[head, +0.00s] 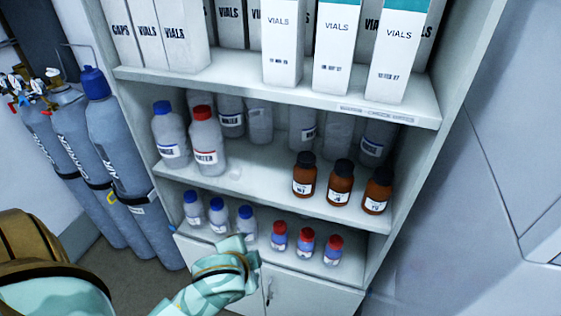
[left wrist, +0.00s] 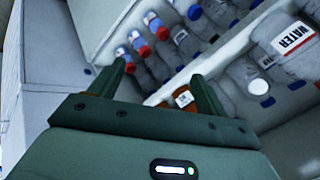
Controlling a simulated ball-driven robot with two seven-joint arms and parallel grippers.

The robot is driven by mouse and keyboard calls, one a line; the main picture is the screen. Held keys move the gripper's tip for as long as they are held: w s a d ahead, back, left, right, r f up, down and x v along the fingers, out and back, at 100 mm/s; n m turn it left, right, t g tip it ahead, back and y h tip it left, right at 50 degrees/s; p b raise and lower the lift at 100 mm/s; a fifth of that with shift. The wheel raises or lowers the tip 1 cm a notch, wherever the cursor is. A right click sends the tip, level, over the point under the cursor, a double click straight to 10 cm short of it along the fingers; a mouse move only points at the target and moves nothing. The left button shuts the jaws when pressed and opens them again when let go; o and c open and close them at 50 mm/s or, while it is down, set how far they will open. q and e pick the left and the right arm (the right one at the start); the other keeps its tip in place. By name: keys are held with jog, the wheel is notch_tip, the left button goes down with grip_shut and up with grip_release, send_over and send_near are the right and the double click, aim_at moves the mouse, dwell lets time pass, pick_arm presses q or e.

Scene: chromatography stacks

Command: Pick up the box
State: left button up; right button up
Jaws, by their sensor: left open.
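Several white boxes labelled VIALS stand upright on the top shelf. Three stand forward: a left one (head: 283,45), a middle one (head: 336,48) with a teal top, and a right one (head: 398,50) with a teal top. At the left end of the shelf, a box labelled CAPS (head: 119,32) stands beside more VIALS boxes. My left gripper (head: 240,260) is low in front of the bottom shelf, well below the boxes. The left wrist view shows its two fingers (left wrist: 158,70) apart and nothing between them. No box is visible there. My right gripper is not in view.
The middle shelf (head: 250,185) holds white bottles and brown bottles (head: 340,182). Small blue-capped (head: 217,215) and red-capped bottles (head: 305,243) stand on the bottom shelf near my left gripper. Grey gas cylinders (head: 125,165) stand left of the shelving; a wall is at right.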

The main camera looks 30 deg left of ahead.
pick_arm(q)
jog(key=w+d+r+m+h, duration=0.3)
jog(key=w+d+r+m, duration=0.4)
jog(key=r, duration=0.3)
jog(key=w+d+r+m+h, duration=0.3)
jog(key=w+d+r+m, duration=0.35)
jog(key=r+m, duration=0.3)
jog(key=s+a+r+m+g+y, duration=0.15)
jog(key=a+r+m, duration=0.25)
jog(key=a+r, duration=0.65)
jog(key=s+a+r+m+g+y, duration=0.1)
jog(key=a+r+m+g+y, duration=0.15)
jog(key=a+r+m, duration=0.7)
jog(key=n+t+p, duration=0.1)
jog(key=n+p, duration=0.1)
jog(key=n, duration=0.3)
send_near(278, 48)
jog(key=x, duration=0.4)
jog(key=shift+w+f, duration=0.1)
jog(key=shift+f, duration=0.2)
jog(key=x, duration=0.4)
jog(key=shift+f, duration=0.25)
jog(key=shift+w+a+f, duration=0.1)
jog(key=shift+w+f, duration=0.1)
jog(key=shift+w, duration=0.05)
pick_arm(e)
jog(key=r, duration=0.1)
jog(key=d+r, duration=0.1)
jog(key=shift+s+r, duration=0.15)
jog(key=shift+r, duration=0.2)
